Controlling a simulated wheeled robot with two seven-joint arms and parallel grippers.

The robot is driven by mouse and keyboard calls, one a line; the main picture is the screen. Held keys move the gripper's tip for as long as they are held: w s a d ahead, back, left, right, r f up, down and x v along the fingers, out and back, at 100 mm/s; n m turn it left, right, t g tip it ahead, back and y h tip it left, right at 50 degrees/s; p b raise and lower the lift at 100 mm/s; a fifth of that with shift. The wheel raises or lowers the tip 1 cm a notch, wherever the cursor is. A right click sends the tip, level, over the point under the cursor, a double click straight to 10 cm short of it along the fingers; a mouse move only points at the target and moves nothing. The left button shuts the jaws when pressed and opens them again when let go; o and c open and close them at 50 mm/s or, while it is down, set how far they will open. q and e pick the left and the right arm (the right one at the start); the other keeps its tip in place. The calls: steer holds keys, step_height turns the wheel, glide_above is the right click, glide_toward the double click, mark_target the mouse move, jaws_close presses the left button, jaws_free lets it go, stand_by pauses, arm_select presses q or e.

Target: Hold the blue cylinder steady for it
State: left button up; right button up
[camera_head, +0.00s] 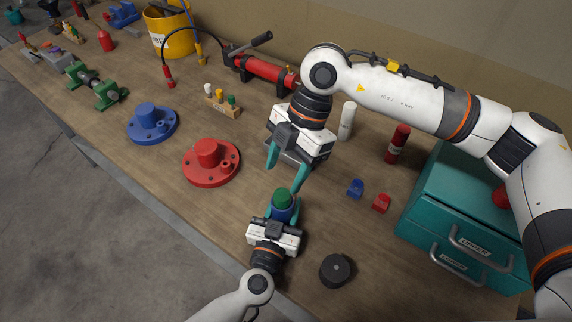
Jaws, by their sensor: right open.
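The blue cylinder (281,212) stands near the front middle of the workbench, with a green cap-like piece (283,196) on its top. My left gripper (282,208) comes in from the bottom and is shut on the blue cylinder, one teal finger on each side. The gripper body hides the cylinder's lower part. My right gripper (287,168) is above and behind the cylinder, pointing down toward it. Its teal fingers are spread and empty, apart from the green piece.
Red (210,162) and blue (152,123) flanged parts lie to the left. A black disc (336,270) lies at right front, near small blue (355,188) and red (381,203) blocks. A teal drawer box (440,215) stands at right. A red pump (262,70) lies behind.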

steer(key=v, duration=1.2)
arm_select(q)
steer(key=o, duration=1.3)
steer(key=shift+s, duration=0.1)
steer(key=v, duration=1.2)
arm_select(e)
steer(key=shift+f, duration=0.1)
